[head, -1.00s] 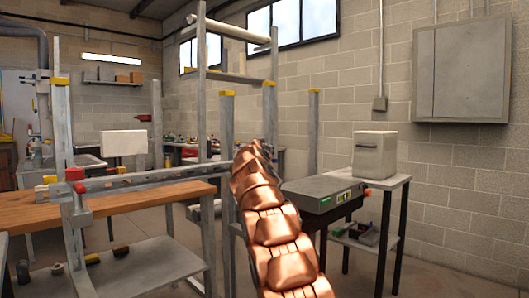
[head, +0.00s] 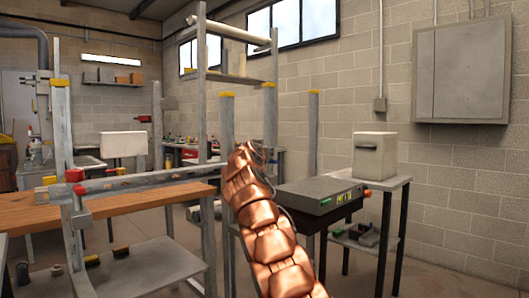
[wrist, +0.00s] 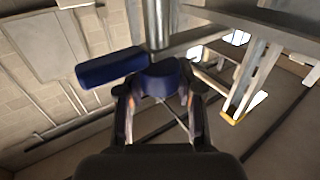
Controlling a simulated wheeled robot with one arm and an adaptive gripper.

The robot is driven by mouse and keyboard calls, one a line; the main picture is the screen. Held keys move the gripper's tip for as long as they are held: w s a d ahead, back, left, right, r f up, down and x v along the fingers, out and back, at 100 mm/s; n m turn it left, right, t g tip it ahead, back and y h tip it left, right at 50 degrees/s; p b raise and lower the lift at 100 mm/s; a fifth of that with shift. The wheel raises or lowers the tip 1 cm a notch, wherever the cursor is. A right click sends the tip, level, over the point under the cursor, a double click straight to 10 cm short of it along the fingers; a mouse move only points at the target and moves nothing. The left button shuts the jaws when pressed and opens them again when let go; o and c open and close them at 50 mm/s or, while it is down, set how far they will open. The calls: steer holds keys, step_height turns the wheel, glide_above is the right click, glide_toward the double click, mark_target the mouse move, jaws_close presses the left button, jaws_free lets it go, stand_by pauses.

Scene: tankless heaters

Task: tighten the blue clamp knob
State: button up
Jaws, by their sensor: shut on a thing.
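In the wrist view the blue clamp knob (wrist: 166,76) sits at the top centre. A blue lobe or bar (wrist: 110,68) sticks out to its left, and a round metal rod rises behind it. My gripper (wrist: 162,92) is shut on the knob, with one finger at each side of its blue body. The far side of the knob is hidden. In the head view my copper-coloured arm covers the gripper and the knob, so neither can be made out there.
A metal frame with yellow-capped posts (head: 228,120) stands around my arm. A wooden bench (head: 110,205) with a red knob (head: 75,175) is at the left. A grey machine table (head: 318,196) and a white box (head: 374,155) stand at the right, before a block wall.

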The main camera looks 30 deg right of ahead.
steer(key=shift+a+g, duration=0.15)
steer(key=shift+g, duration=0.15)
steer(key=shift+r+p, duration=0.15)
steer(key=shift+p, duration=0.15)
steer(key=shift+m+g+h+p, duration=0.3)
steer(key=shift+m+h+p, duration=0.2)
steer(key=shift+p, duration=0.05)
steer(key=shift+f+m+g+h+p, duration=0.2)
steer(key=shift+m+g+h+p, duration=0.6)
steer(key=shift+p, duration=1.15)
steer(key=m+g+p, duration=0.1)
steer(key=p, duration=0.3)
steer(key=m+g+h+p, duration=0.1)
steer(key=g+p, duration=0.1)
steer(key=p, duration=0.2)
steer(key=m+g+p, duration=0.1)
steer(key=p, duration=0.3)
steer(key=shift+r+g+h, duration=0.35)
steer(key=shift+g+h, duration=0.05)
steer(key=g+p, duration=0.1)
steer(key=p, duration=0.2)
steer(key=m+g+p, duration=0.1)
steer(key=p, duration=0.2)
steer(key=shift+f+h, duration=0.3)
steer(key=shift+f, duration=0.05)
steer(key=shift+m, duration=0.3)
steer(key=o, duration=1.2)
